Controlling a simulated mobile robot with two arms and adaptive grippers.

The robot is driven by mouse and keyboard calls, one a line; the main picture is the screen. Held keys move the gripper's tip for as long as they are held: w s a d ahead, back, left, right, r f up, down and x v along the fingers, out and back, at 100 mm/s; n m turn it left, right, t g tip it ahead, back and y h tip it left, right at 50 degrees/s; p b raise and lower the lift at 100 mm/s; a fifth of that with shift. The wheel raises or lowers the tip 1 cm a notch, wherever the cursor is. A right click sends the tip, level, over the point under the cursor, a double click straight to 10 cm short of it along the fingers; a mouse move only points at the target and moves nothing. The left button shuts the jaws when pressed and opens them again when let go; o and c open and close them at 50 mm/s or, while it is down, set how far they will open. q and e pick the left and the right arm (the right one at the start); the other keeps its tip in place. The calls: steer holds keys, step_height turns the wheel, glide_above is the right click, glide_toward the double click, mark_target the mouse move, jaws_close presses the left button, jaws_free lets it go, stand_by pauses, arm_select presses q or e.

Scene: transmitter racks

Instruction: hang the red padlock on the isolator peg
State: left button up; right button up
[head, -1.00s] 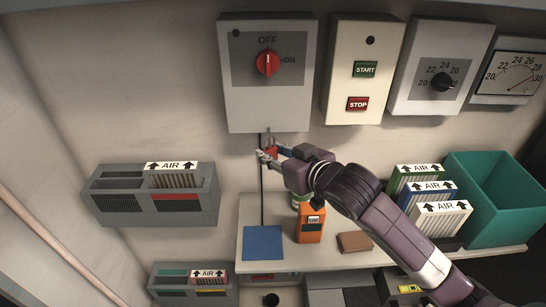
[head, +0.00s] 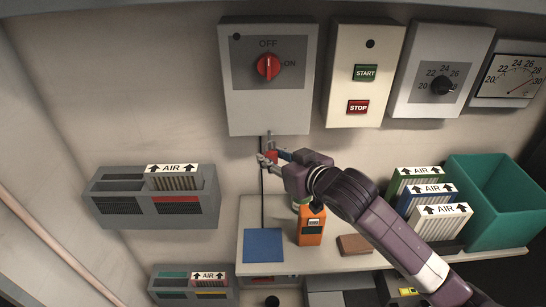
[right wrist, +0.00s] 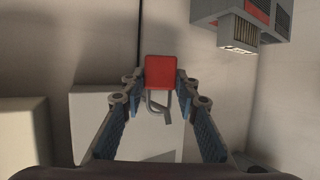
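The red padlock (head: 271,155) is held between the fingertips of my right gripper (head: 268,158), just below the bottom edge of the grey isolator box (head: 265,115). Its grey shackle points up toward the box in the head view. In the right wrist view the red body (right wrist: 161,72) sits between both fingers (right wrist: 160,78), with the shackle on the near side. The isolator's red knob (head: 268,66) stands upright toward OFF. A small dark round spot (head: 237,36) is at the box's upper left; I cannot tell whether it is the peg. My left gripper is not in view.
A START/STOP box (head: 362,85) hangs right of the isolator. Below are a shelf (head: 290,262) with a blue square (head: 263,245), an orange device (head: 311,226) and a teal bin (head: 500,170). A grey filter holder (head: 110,205) is on the left wall.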

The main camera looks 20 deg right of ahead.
steer(key=o, duration=0.6)
steer(key=shift+c, duration=0.2)
steer(key=shift+s, duration=0.1)
